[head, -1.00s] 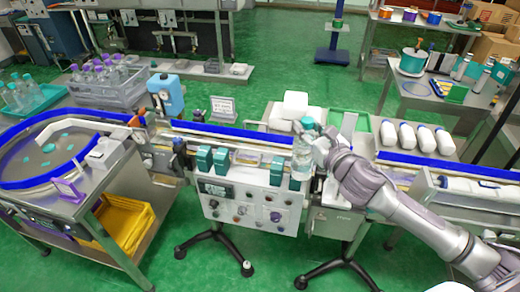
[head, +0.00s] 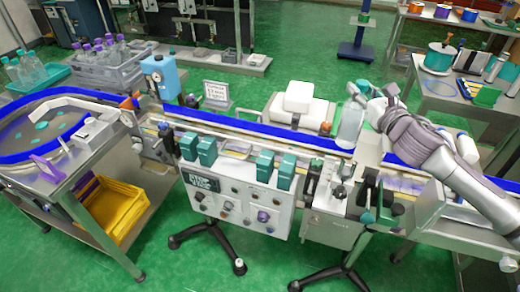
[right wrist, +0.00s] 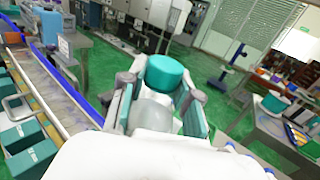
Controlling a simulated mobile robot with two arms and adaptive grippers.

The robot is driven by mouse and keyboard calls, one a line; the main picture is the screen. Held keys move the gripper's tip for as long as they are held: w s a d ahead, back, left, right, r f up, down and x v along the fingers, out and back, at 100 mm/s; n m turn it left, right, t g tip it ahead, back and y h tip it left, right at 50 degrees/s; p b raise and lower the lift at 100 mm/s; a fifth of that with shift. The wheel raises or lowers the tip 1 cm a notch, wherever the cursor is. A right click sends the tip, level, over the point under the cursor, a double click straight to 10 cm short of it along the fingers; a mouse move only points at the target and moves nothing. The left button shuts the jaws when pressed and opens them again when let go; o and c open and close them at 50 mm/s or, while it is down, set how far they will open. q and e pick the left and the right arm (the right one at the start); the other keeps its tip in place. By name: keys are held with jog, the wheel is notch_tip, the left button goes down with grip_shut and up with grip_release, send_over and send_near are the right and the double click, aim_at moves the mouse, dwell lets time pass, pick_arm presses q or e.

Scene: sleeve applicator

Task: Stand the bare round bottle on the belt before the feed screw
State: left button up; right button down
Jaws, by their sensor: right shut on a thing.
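My right gripper (head: 366,104) is shut on a clear round bottle (head: 349,126). In the head view the bottle is near the far side of the belt, right of the white boxes; I cannot tell whether it touches anything. The right wrist view shows its teal cap (right wrist: 168,74) and greyish body (right wrist: 152,113) between the two fingers (right wrist: 162,105). No label shows on it. The belt line (head: 235,142) runs beside a blue rail (head: 250,128), behind the control cabinet. I cannot clearly make out the feed screw. My left gripper is not in view.
Teal blocks (head: 207,150) stand along the belt's near side. A clamp-like fixture (head: 340,182) stands at its right part. White boxes (head: 298,98) lie behind the rail. A round table (head: 45,135) is at left, with a crate of purple-capped bottles (head: 108,65) behind.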

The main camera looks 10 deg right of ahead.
aim_at(352, 124)
jog(key=shift+w+d+f, duration=0.1)
jog(key=shift+d+f, duration=0.1)
jog(key=shift+d, duration=0.15)
jog(key=f, duration=0.4)
jog(key=shift+a+f, duration=0.2)
jog(key=shift+f, duration=0.15)
notch_tip(352, 124, down, 5)
jog(key=shift+f, duration=0.1)
jog(key=shift+d+f, duration=0.1)
jog(key=shift+f, duration=0.05)
jog(key=c, duration=0.8)
grip_release()
